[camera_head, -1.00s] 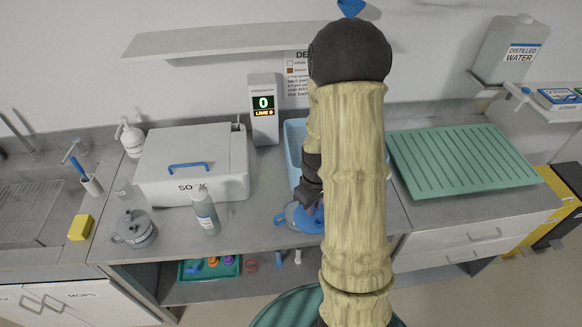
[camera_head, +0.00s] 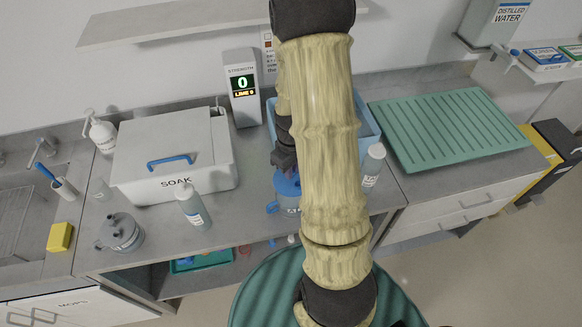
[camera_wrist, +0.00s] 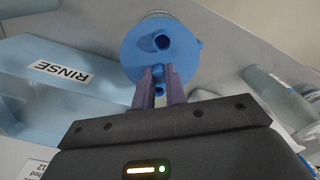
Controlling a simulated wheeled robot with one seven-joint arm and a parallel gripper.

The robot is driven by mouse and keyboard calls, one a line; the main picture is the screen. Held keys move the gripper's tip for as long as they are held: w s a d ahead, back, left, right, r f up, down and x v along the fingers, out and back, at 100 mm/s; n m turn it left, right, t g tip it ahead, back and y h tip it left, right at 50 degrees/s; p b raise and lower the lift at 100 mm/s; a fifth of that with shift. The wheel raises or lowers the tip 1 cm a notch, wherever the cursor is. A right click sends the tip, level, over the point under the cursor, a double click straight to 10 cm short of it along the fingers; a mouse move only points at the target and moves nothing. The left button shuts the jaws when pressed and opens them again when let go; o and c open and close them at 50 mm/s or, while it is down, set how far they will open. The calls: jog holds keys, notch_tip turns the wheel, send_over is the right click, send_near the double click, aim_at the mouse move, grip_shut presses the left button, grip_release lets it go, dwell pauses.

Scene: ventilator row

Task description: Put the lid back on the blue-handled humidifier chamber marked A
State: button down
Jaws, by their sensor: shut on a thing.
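The blue-handled humidifier chamber (camera_head: 289,208) stands on the counter near its front edge, partly behind my arm. Its blue handle (camera_head: 271,207) points left; dark marking on its side is too small to read. The blue lid (camera_head: 286,183) is at the chamber's top, held by my gripper (camera_head: 285,164) from above. In the wrist view my fingers (camera_wrist: 158,78) are closed on a small blue knob in the middle of the lid (camera_wrist: 148,50), between its ports. A sliver of chamber shows beyond the lid's rim. I cannot tell whether the lid is fully seated.
A blue rinse bin (camera_wrist: 75,70) stands just behind the chamber. A bottle (camera_head: 373,167) is close on the right, another (camera_head: 193,206) on the left. A grey-lidded chamber (camera_head: 122,232) stands further left, before the white soak box (camera_head: 175,160). A green drainer (camera_head: 445,128) lies right.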

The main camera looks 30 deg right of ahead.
aim_at(292, 182)
jog(key=shift+f+b, duration=2.45)
jog(key=shift+f, duration=0.75)
jog(key=shift+s+f, duration=0.1)
jog(key=c, duration=0.9)
grip_release()
jog(key=shift+r+p, duration=2.9)
jog(key=shift+r, duration=0.6)
